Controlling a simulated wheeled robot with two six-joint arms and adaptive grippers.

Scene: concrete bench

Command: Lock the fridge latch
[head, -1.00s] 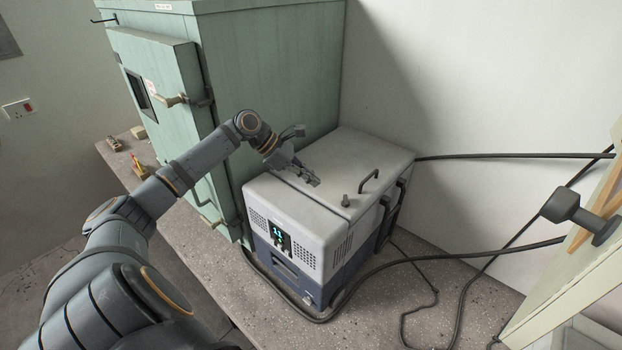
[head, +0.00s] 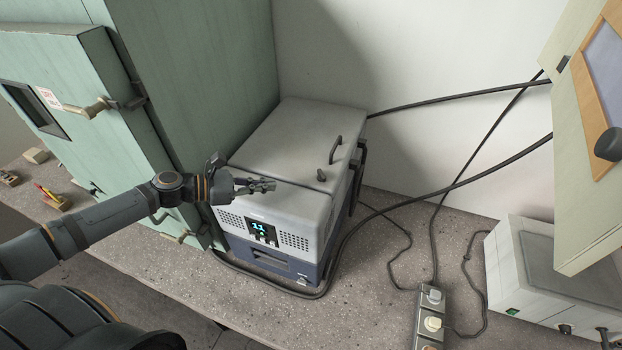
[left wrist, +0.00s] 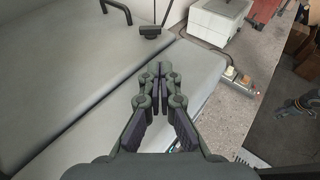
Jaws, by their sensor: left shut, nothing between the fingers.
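The fridge is a grey-lidded box (head: 305,128) with a dark blue base and a lit display, standing on the bench. A small upright knob (head: 321,174), which looks like the latch, stands on its top by the lid seam. In the left wrist view a dark knob (left wrist: 152,31) stands beyond the fingertips. A dark curved handle (head: 336,149) rises behind it. My left gripper (head: 268,184) is shut and empty over the front part of the fridge top, left of the knob and apart from it. It also shows in the left wrist view (left wrist: 157,72). My right gripper does not show.
A tall green cabinet (head: 190,60) stands close on the fridge's left. Black cables (head: 440,187) run from the fridge's right to a power strip (head: 431,320). A white box (head: 540,285) and a pale open panel (head: 570,130) are at right. The bench between is mostly clear.

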